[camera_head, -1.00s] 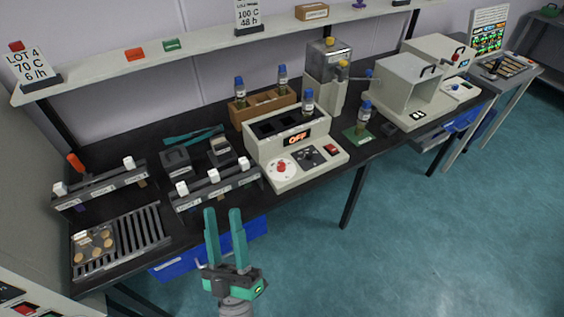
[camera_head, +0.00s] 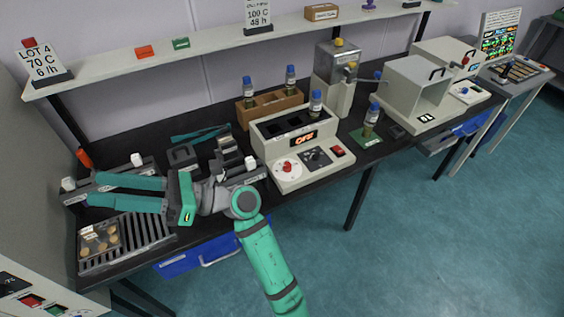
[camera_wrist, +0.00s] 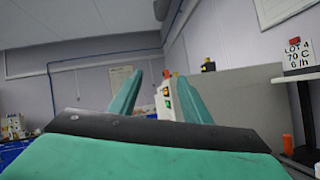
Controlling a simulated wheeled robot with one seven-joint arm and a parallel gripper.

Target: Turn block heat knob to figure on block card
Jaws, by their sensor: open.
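The block heater (camera_head: 295,150) stands on the bench in the head view, its display reading OFF. On its sloped front are a white dial with a red knob (camera_head: 287,167), a dark panel with a small knob (camera_head: 316,157) and a red switch (camera_head: 337,151). One card (camera_head: 258,14) on the shelf reads 100 C, 48 h. Another card (camera_head: 44,62) at the left reads LOT 4, 70 C, 6 /h; it also shows in the wrist view (camera_wrist: 298,56). My gripper (camera_head: 92,190) is open and empty, pointing left above the rack at the bench's left, away from the heater.
A slotted tray (camera_head: 150,232) lies below my gripper. Grey box-shaped machines (camera_head: 415,90) stand farther right.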

